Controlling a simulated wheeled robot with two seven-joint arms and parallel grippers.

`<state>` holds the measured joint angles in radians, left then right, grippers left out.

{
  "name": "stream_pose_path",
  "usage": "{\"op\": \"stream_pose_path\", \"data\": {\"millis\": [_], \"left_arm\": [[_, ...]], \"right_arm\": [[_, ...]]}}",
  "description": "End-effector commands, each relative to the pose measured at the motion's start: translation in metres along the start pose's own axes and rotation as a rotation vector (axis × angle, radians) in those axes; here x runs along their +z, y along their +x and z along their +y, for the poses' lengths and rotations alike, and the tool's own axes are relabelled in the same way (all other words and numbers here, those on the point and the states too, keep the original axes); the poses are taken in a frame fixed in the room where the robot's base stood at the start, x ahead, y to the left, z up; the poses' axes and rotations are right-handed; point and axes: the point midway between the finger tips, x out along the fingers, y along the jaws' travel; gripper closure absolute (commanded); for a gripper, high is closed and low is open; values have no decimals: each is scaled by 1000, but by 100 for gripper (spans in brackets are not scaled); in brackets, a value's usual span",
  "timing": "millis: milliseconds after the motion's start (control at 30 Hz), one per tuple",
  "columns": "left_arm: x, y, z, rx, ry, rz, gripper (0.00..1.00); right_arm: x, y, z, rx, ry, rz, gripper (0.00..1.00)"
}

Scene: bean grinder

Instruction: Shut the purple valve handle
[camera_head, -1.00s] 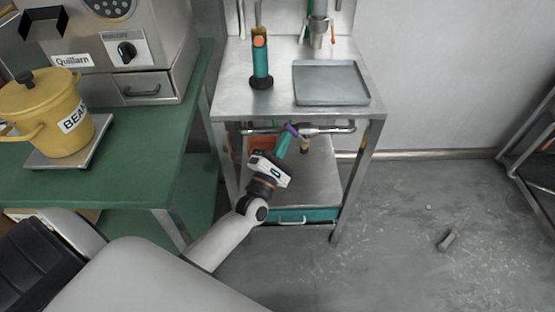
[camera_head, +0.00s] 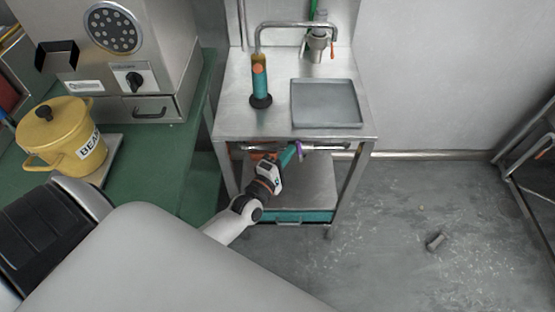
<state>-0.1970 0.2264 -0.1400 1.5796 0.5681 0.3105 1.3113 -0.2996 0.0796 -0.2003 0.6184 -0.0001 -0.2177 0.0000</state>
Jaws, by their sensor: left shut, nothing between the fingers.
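The purple valve handle (camera_head: 299,150) sits on the horizontal metal pipe (camera_head: 322,147) under the front edge of the steel table. Only a small part of it shows, and its exact angle is hard to tell. My left gripper (camera_head: 292,152) reaches in under the table edge, with its teal fingers shut and empty right beside the handle. I cannot tell whether the fingertips touch the handle. My right gripper is not in view.
The steel table (camera_head: 236,122) carries a grey tray (camera_head: 326,104) and a teal cylinder with an orange top (camera_head: 260,82). A green counter (camera_head: 150,160) with a yellow pot (camera_head: 62,135) stands at left. Floor at right is mostly clear, with a small grey piece (camera_head: 436,241).

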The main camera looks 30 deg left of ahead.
Motion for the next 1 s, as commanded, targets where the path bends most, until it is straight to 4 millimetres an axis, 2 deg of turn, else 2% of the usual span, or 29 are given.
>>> {"op": "stream_pose_path", "data": {"millis": [400,1000], "left_arm": [[-9,4,-2,12,13,4,100],[-10,4,-2,12,13,5,100]], "right_arm": [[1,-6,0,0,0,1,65],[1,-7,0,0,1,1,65]]}}
